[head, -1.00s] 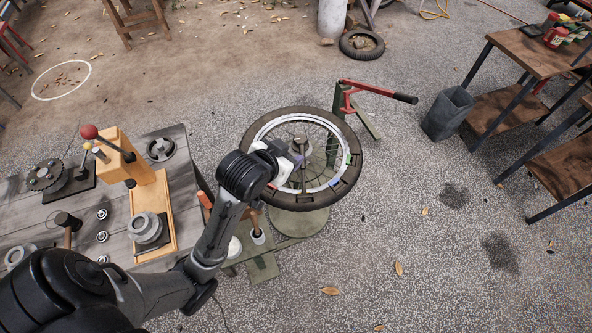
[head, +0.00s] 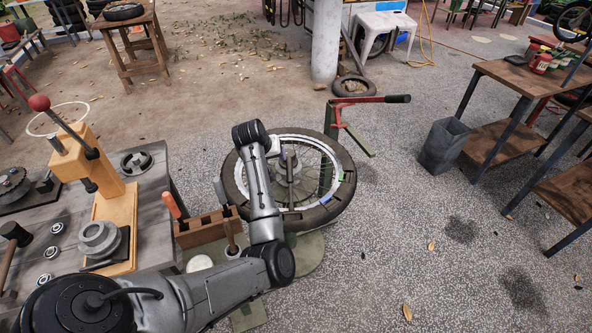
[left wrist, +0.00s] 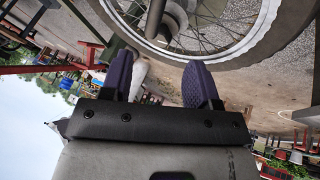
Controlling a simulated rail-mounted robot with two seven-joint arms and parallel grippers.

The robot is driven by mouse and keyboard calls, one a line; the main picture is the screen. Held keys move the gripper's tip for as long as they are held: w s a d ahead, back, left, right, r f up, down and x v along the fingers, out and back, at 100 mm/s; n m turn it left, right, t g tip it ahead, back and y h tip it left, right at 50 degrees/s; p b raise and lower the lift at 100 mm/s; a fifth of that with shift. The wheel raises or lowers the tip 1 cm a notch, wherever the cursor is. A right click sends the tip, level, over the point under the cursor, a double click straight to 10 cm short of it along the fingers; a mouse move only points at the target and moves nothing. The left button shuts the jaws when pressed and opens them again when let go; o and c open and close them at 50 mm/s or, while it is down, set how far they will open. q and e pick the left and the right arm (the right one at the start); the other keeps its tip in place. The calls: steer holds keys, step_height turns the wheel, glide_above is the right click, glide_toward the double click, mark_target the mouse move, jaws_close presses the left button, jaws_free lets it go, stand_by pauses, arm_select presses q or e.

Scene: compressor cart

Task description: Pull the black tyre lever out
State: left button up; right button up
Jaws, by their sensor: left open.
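The wheel with its black tyre (head: 334,205) lies flat on a green stand, and its pale rim also shows in the left wrist view (left wrist: 235,48). I cannot make out the black tyre lever for certain against the dark tyre. My left gripper (head: 275,150) is at the wheel's far left edge, partly hidden by its own wrist. My right gripper is out of view.
A workbench (head: 150,190) with a wooden press (head: 95,165) and a wooden box (head: 205,228) stand to the left. A grey bin (head: 443,145) and wooden tables are on the right.

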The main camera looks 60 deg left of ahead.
mark_target(289, 175)
arm_select(q)
steer(key=shift+m+g+h, duration=0.4)
steer(key=shift+m, duration=0.2)
steer(key=b+x, duration=0.1)
steer(key=x, duration=0.3)
steer(key=d+b+x, duration=0.1)
steer(key=b+x, duration=0.1)
steer(key=x, duration=0.3)
steer(key=b+x, duration=0.1)
steer(key=x, duration=0.3)
steer(key=shift+d+f+b, duration=0.2)
steer(key=shift+f+b, duration=0.2)
steer(key=shift+b+x, duration=0.3)
steer(key=shift+x, duration=0.55)
steer(key=shift+d, duration=0.1)
steer(key=shift+c, duration=0.2)
jaws_close()
steer(key=c, duration=0.7)
jaws_free()
jaws_close()
